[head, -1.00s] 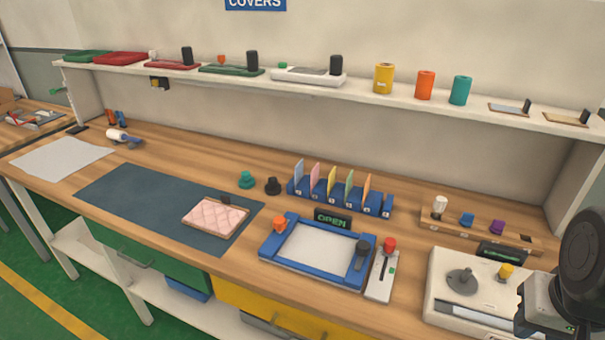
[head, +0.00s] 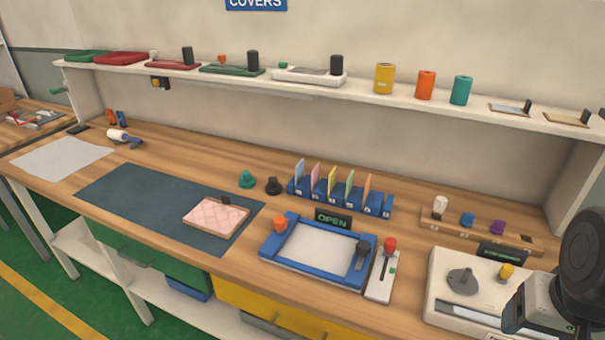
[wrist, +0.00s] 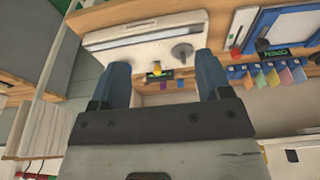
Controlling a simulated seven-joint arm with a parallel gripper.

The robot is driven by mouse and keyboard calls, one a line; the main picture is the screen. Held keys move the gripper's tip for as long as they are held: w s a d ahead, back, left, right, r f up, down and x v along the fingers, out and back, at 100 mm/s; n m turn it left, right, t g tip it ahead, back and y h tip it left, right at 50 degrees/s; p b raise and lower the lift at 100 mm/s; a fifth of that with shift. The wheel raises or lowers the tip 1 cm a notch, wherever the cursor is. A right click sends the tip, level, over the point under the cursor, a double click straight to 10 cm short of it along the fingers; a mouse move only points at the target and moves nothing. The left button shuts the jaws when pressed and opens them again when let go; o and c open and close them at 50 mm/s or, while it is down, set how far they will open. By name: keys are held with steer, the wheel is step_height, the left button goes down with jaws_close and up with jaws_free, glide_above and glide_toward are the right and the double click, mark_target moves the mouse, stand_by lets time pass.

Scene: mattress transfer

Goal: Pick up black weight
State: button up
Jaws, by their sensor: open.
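The black weight (head: 273,186) stands upright on the wooden bench, just right of a teal weight (head: 247,179) and left of the blue card rack. My gripper (wrist: 160,82) shows in the wrist view with its two blue-grey fingers spread wide and nothing between them. It is above the right end of the bench, near the white device, far to the right of the black weight.
A blue card rack (head: 340,200) stands close right of the weight. A blue-framed tray (head: 318,250) with an OPEN sign is in front. A pink quilted pad (head: 215,216) lies on the dark mat (head: 150,205). A loaded shelf (head: 320,91) overhangs the bench's back.

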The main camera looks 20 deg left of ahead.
steer(key=w+a+n+t+h, duration=0.15)
steer(key=w+a+n, duration=0.3)
steer(key=w, duration=0.45)
steer(key=w+a+n+h, duration=0.25)
steer(key=w+n, duration=0.25)
steer(key=w, duration=0.4)
steer(key=w+a+n+t+h, duration=0.1)
steer(key=w+a+n, duration=0.4)
steer(key=w, duration=0.4)
steer(key=n+t+y, duration=0.4)
steer(key=n+t, duration=0.4)
steer(key=n, duration=1)
glide_above(272, 184)
steer(key=s+d, duration=0.3)
steer(key=d, duration=1)
step_height(272, 184, down, 15)
steer(key=a+f+n+y, duration=0.1)
steer(key=a+f, duration=0.1)
steer(key=a, duration=0.2)
steer(key=s+a+f+n+y, duration=0.1)
steer(key=a+f+n, duration=0.1)
steer(key=a, duration=0.2)
steer(key=s+a+f+n, duration=0.1)
steer(key=a+f+n, duration=0.1)
steer(key=a, duration=0.2)
steer(key=shift+s+a+f+y, duration=0.2)
steer(key=shift+a+f+y, duration=0.1)
steer(key=shift+y, duration=0.1)
steer(key=shift+w, duration=0.15)
steer(key=shift+x, duration=1.15)
